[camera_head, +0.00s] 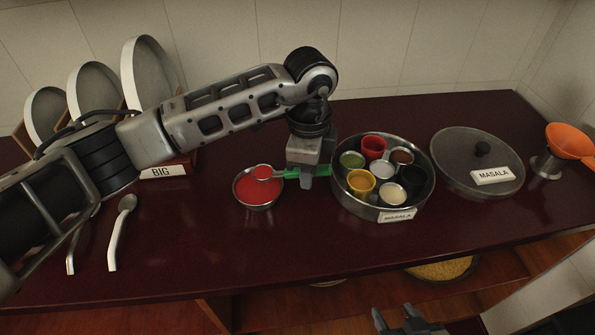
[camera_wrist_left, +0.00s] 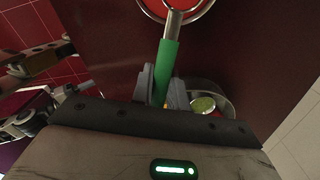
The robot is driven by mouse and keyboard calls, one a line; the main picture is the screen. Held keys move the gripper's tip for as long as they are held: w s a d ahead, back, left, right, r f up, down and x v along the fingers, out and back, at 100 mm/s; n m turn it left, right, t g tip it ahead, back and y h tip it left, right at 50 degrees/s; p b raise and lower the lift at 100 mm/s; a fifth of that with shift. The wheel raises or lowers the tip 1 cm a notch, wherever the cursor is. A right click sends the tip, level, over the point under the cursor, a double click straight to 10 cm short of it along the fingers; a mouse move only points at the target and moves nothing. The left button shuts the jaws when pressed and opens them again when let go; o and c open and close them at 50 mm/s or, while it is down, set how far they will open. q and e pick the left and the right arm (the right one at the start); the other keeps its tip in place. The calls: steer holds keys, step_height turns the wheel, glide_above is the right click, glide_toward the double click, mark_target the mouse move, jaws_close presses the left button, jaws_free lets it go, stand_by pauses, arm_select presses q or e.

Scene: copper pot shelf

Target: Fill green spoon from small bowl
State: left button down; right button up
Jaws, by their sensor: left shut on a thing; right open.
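My left gripper (camera_head: 305,178) is shut on the green handle of a spoon (camera_head: 292,173); the handle (camera_wrist_left: 168,62) also shows between its fingers in the left wrist view. The spoon's metal head points left and lies over or in a small steel bowl (camera_head: 258,204) of red powder (camera_head: 253,187). The rim of this bowl shows at the top of the left wrist view (camera_wrist_left: 199,12). Red shows inside the spoon head; I cannot tell whether it is powder held in it. My right gripper (camera_head: 399,320) is open and empty at the bottom edge, in front of the counter.
A round masala tin (camera_head: 366,209) with several small cups stands just right of my left gripper. A lid (camera_head: 450,160) and an orange funnel (camera_head: 570,140) are further right. Plates (camera_head: 147,75) stand in a rack behind my left arm. Spoons (camera_head: 119,235) lie front left.

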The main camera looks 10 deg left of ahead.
arm_select(q)
steer(key=shift+d, duration=0.15)
stand_by(1.4)
steer(key=shift+a, duration=0.2)
steer(key=shift+s+a, duration=0.2)
steer(key=shift+a, duration=0.35)
